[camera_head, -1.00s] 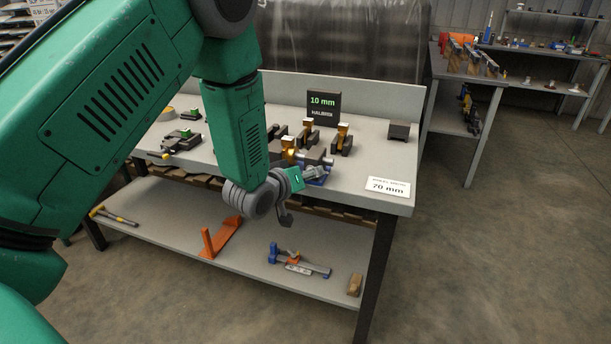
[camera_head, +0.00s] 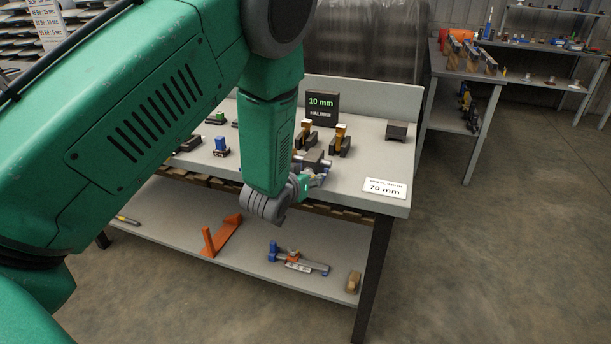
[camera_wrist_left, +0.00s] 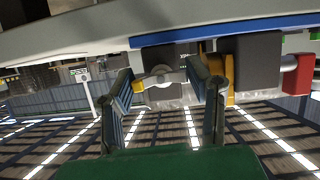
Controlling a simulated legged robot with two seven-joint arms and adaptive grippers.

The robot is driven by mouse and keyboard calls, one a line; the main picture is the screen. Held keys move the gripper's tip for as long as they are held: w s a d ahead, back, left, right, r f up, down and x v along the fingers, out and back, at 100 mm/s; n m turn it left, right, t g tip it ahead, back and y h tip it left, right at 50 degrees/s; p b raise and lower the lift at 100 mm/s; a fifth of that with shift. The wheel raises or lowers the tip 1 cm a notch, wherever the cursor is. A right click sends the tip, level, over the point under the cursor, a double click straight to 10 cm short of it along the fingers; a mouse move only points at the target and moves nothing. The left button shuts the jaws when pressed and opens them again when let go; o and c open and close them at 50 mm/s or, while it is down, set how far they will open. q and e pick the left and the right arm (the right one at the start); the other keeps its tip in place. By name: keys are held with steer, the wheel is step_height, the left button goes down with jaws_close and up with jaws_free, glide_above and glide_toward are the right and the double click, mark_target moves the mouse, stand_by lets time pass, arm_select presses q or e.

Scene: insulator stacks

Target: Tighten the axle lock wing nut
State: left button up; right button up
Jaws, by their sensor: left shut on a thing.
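A small grey wing nut (camera_wrist_left: 163,74) shows in the left wrist view in front of a dark block-like fixture (camera_wrist_left: 172,62). My left gripper (camera_wrist_left: 162,80) has one finger on each side of the wing nut and is shut on it. In the head view my left gripper (camera_head: 312,180) is at the bench's front edge, beside the dark fixture (camera_head: 312,160). My own forearm and wrist hide part of that fixture, and the wing nut cannot be made out there. My right gripper is in neither view.
The grey bench (camera_head: 360,165) holds a black "10 mm" sign (camera_head: 322,104), brass-and-dark holders (camera_head: 340,139), a dark block (camera_head: 397,131) and a "70 mm" card (camera_head: 385,187). An orange bracket (camera_head: 222,237) and a blue-ended tool (camera_head: 295,259) lie on the lower shelf. The right floor is clear.

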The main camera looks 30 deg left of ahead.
arm_select(q)
steer(key=shift+s+f+m, duration=0.15)
steer(key=shift+f+m, duration=0.15)
stand_by(0.4)
steer(key=o, duration=1.2)
steer(key=shift+c, duration=0.2)
steer(key=shift+r, duration=0.1)
steer(key=shift+r, duration=0.1)
steer(key=v, duration=1.1)
steer(key=shift+s+d, duration=0.25)
steer(key=shift+d, duration=0.05)
steer(key=shift+r, duration=0.1)
